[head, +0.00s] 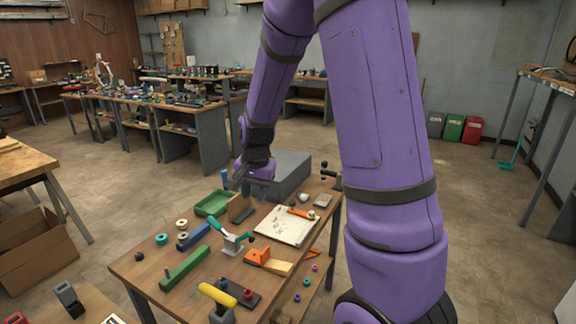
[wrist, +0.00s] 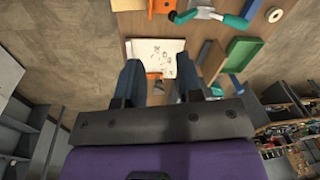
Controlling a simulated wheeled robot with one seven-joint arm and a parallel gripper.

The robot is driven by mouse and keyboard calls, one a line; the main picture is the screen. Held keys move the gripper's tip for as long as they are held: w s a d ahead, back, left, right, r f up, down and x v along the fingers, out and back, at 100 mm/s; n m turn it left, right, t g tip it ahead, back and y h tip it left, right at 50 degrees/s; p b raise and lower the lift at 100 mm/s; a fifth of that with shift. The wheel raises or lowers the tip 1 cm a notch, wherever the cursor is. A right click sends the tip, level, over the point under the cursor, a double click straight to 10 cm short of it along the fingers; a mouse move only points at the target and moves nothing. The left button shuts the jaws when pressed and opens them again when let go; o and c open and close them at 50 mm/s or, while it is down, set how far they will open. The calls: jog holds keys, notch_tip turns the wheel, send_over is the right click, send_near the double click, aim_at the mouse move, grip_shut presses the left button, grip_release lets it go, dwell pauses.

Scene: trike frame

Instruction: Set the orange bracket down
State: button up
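The orange bracket (head: 257,256) sits on the wooden workbench (head: 150,272) near the front, beside a light wooden block (head: 279,267). Its orange also shows at the top edge of the wrist view (wrist: 160,4), mostly cut off. My gripper (head: 243,187) is above the far side of the bench, well away from the bracket. In the wrist view my gripper (wrist: 159,80) has its two dark blue fingers spread wide, with nothing held between them. The paper sheet (wrist: 156,54) and a small orange-handled tool (wrist: 153,76) show in the gap, lower down on the bench.
A teal-handled clamp (head: 232,236), a green bar (head: 184,268), a blue block (head: 193,236) and a green tray (head: 212,203) crowd the bench's left side. A yellow-handled tool (head: 217,296) lies at the front.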

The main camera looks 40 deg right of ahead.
jog(key=s+a+r+n+t, duration=0.1)
jog(key=s+a+r+n, duration=0.2)
jog(key=s+r, duration=0.3)
jog(key=s+a+r+n+t, duration=0.1)
jog(key=s+a+r+n, duration=0.2)
jog(key=s+r, duration=0.4)
jog(key=s+a+r+n+t, duration=0.2)
jog(key=s+r, duration=0.5)
jog(key=s, duration=0.4)
jog(key=a+n, duration=0.1)
jog(key=n, duration=0.1)
jog(key=shift+r+n, duration=0.2)
jog(key=shift+n, duration=0.2)
